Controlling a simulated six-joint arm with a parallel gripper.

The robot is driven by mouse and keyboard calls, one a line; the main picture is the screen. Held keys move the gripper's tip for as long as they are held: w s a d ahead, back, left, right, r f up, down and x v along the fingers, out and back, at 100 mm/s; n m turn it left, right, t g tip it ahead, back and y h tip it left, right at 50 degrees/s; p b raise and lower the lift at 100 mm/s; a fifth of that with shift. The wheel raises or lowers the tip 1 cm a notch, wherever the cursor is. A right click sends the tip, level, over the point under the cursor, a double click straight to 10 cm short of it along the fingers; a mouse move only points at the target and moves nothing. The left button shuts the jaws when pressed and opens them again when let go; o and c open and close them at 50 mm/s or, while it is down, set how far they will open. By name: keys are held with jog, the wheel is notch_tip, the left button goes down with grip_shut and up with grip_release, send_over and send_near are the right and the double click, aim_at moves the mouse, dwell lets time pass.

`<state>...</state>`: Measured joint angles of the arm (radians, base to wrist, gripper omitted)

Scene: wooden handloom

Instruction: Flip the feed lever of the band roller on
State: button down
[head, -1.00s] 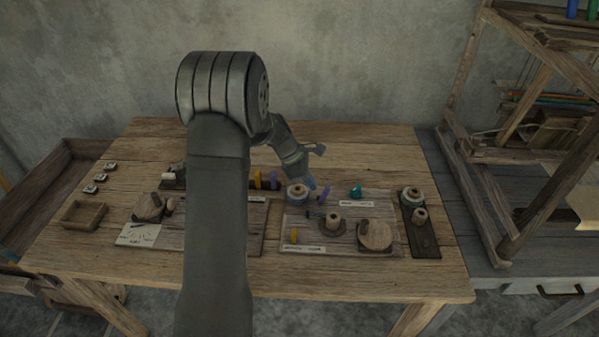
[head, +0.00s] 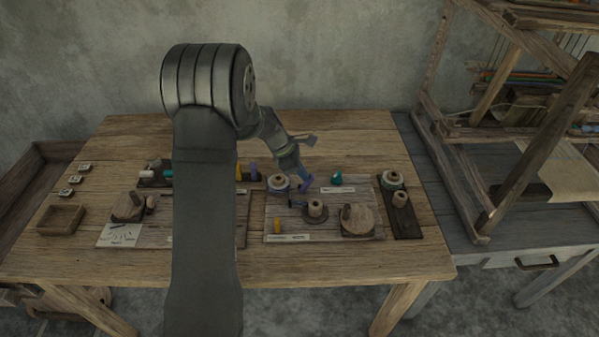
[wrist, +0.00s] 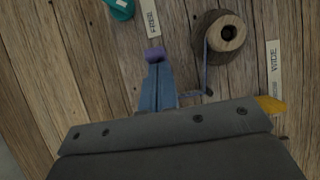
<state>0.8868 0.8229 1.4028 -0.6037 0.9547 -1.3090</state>
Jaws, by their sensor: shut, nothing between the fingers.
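The band roller's board (head: 325,234) lies on the right half of the table. It carries several spools, a round wooden block and small coloured levers. A purple lever (head: 308,184) stands beside the back-left spool (head: 278,183). My gripper (head: 301,174) is shut and empty, its blue fingers pointing down at the purple lever. In the wrist view the purple lever (wrist: 155,55) shows just past the fingertips (wrist: 157,75); whether they touch is unclear. A yellow lever (head: 277,226) stands at the board's front left.
A teal knob (head: 336,178) stands right of the purple lever. A wooden spool (wrist: 220,36) is close to the right of my fingers. A dark strip with spools (head: 402,218) lies farther right, and the loom (head: 520,150) stands beyond the table.

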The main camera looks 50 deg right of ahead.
jog(key=shift+s+d, duration=0.25)
jog(key=shift+s, duration=0.05)
jog(key=shift+w+a+f, duration=0.15)
jog(key=shift+w+a, duration=0.3)
jog(key=shift+w+a+r, duration=0.25)
jog(key=shift+w+a, duration=0.05)
jog(key=shift+w, duration=0.1)
jog(key=v, duration=1.2)
jog(key=shift+w+a, duration=0.1)
jog(key=shift+a, duration=0.05)
